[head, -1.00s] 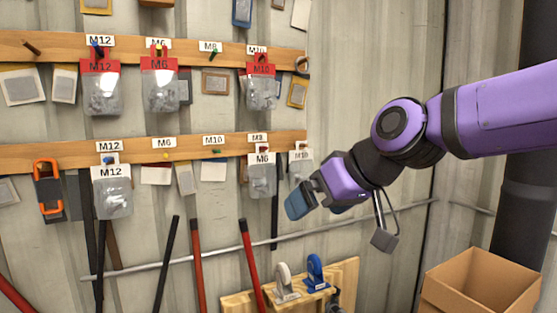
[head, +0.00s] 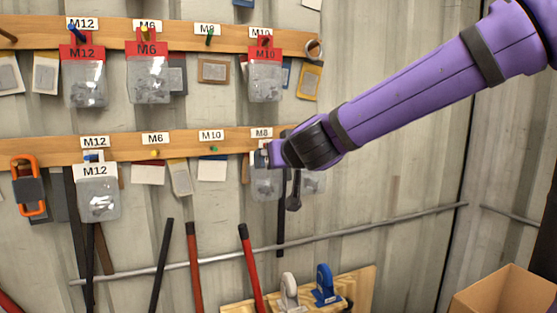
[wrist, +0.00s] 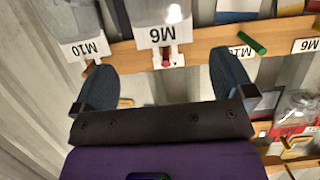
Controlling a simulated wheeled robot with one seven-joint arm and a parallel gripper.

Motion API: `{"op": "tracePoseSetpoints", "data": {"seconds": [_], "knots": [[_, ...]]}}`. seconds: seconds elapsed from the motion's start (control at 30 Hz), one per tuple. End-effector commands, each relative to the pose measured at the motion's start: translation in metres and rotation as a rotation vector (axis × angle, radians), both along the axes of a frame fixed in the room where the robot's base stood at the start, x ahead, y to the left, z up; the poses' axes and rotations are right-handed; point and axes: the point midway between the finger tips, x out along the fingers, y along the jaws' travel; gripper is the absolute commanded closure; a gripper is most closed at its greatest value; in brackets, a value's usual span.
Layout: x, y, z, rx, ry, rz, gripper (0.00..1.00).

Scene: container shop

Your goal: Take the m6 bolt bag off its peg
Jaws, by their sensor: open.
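A clear M6 bolt bag with a white header card hangs on the lower rail, beneath the M8 label. Its lower part (head: 265,186) shows below my wrist in the head view, its header hidden. In the wrist view, upside down, its M6 card (wrist: 162,35) hangs at a red-tipped peg (wrist: 166,63). My gripper (wrist: 162,65) is open, one finger on each side of that peg and card, not visibly gripping them. In the head view my arm hides the fingers. Another M6 bag (head: 148,80), with a red header, hangs on the upper rail.
A white-card M10 bag (wrist: 80,30) hangs close beside one finger; a green peg (wrist: 252,43) is near the other. Red-header M12 (head: 84,78) and M10 (head: 264,76) bags hang above. A white-card M12 bag (head: 97,195) hangs lower left. An open cardboard box (head: 500,290) stands lower right.

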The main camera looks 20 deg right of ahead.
Motion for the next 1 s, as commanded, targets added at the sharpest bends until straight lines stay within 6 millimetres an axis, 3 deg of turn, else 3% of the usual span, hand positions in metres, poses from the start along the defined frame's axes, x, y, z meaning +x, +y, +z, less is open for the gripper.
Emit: {"op": "tracePoseSetpoints", "data": {"seconds": [0.7, 1.0], "knots": [[0.064, 0.002, -0.024, -0.003, -0.001, 0.004, 0.00], [0.083, 0.000, -0.028, -0.003, -0.007, 0.000, 0.00]]}}
